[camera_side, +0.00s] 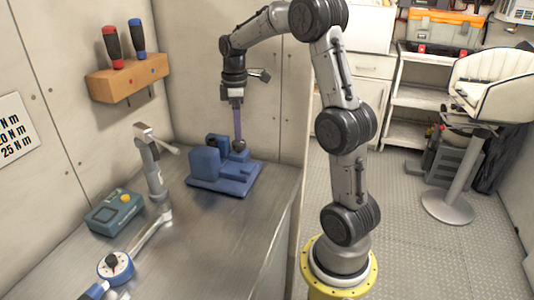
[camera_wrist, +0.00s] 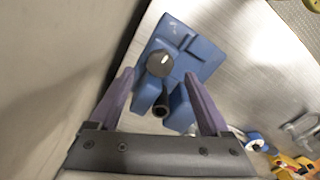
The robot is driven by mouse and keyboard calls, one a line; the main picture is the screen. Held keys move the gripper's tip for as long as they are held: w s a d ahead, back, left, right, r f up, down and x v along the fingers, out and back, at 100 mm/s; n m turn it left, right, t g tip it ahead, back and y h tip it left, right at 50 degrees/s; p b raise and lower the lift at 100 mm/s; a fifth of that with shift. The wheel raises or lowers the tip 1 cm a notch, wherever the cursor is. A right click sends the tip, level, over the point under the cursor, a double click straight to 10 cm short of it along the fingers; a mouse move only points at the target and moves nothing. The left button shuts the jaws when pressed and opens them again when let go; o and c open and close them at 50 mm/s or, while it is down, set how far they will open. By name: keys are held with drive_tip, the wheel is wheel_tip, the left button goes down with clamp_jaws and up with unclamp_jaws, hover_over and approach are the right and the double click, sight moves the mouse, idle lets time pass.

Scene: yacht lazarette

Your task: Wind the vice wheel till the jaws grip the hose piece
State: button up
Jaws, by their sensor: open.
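The blue vice (camera_side: 243,180) stands on the metal bench, and it also shows in the wrist view (camera_wrist: 197,57). Its dark round wheel or knob (camera_side: 240,146) is under my gripper (camera_side: 238,140). In the wrist view the wheel (camera_wrist: 160,64) lies between the spread purple fingers of my gripper (camera_wrist: 159,74), which is open. Contact with the wheel cannot be told. A dark tube end, the hose piece (camera_wrist: 160,108), sits between two blue jaw blocks (camera_wrist: 179,108). Whether both jaws touch it is unclear. In the side view the hose is mostly hidden by the jaws.
A wooden rack (camera_side: 128,78) with red and blue screwdrivers hangs on the wall. Bare bench lies in front of the vice.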

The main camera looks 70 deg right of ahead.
wheel_tip(320, 180, up, 10)
drive_tip(key=f, duration=0.1)
drive_tip(key=s+a+r+n+t, duration=0.1)
drive_tip(key=s+a+r+n, duration=0.1)
drive_tip(key=a+r, duration=0.6)
drive_tip(key=s+a+f+m+t, duration=0.1)
drive_tip(key=s+a+f+t, duration=0.1)
drive_tip(key=s+a+f, duration=0.2)
drive_tip(key=s+a+f+m+t, duration=0.2)
drive_tip(key=s+a+f, duration=0.3)
drive_tip(key=s+a, duration=0.5)
drive_tip(key=shift+s+a, duration=0.25)
drive_tip(key=shift+a, duration=0.1)
